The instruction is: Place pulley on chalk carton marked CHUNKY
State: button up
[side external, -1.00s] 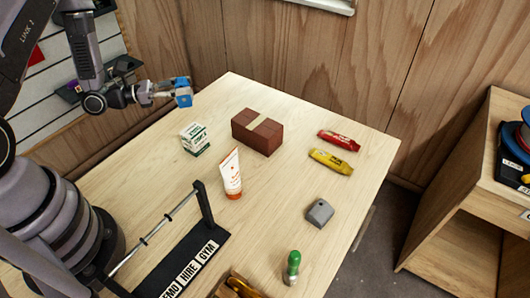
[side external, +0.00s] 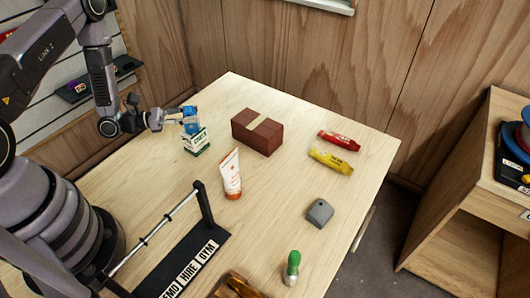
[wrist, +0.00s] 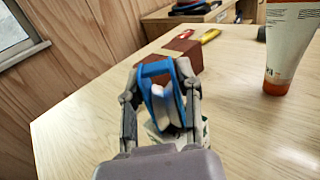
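The pulley (side external: 190,120) is a blue part with a white wheel. My gripper (side external: 184,117) is shut on it, with a finger on each side, as the wrist view (wrist: 161,92) also shows. The white and green chalk carton (side external: 197,143) stands on the table directly below the pulley. Its lettering is too small to read. The pulley hides part of the carton's top, and I cannot tell whether they touch. In the wrist view the carton (wrist: 203,131) is mostly hidden behind the pulley and fingers.
A brown brick-like block (side external: 249,138) and a white and orange tube (side external: 232,174) stand near the carton. Red (side external: 339,141) and yellow (side external: 331,161) packets, a grey block (side external: 319,213) and a green-topped item (side external: 291,267) lie farther right. A black rack (side external: 190,256) stands in front.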

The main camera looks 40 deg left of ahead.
jog(key=o, duration=0.5)
jog(key=shift+c, duration=0.2)
jog(key=v, duration=1.2)
jog(key=s+d+r+m+g+y, duration=0.1)
jog(key=s+d+r+m+g, duration=0.1)
jog(key=d+r+m+g, duration=0.45)
jog(key=s+d+r+m+g+y, duration=0.1)
jog(key=s+d+r+m+g, duration=0.2)
jog(key=r+m+g, duration=0.6)
jog(key=s+r+m+t+y, duration=0.4)
jog(key=s+r+m+y, duration=0.1)
jog(key=r, duration=0.3)
jog(key=s+r+m+t+y, duration=0.4)
jog(key=r+m+y, duration=0.1)
jog(key=r+m, duration=0.1)
jog(key=shift+s+r+y, duration=0.4)
jog(key=shift+r, duration=0.45)
jog(key=shift+m, duration=0.25)
